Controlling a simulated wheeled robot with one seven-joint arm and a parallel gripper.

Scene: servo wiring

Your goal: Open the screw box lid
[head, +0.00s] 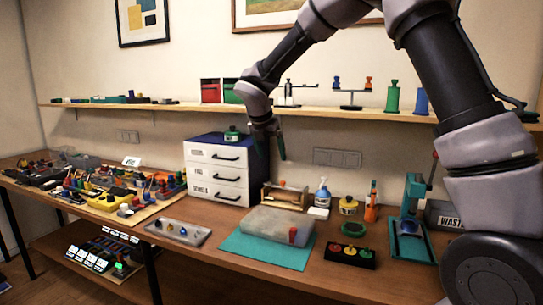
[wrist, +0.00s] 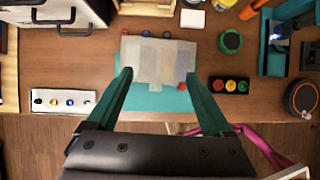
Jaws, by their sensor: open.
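The screw box is a pale, translucent box (head: 278,224) lying on a teal mat (head: 240,248) in the middle of the workbench. Its lid looks closed; in the wrist view the box (wrist: 150,48) shows faint coloured compartments through the top. A small red cylinder (head: 292,235) stands at its front right edge.
A white drawer unit (head: 215,172) stands behind left. A black tray with coloured buttons (head: 350,253), a green round dish (head: 354,228) and a teal press (head: 412,215) are to the right. A grey tray (head: 178,231) lies left. Bare bench surrounds the mat's front.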

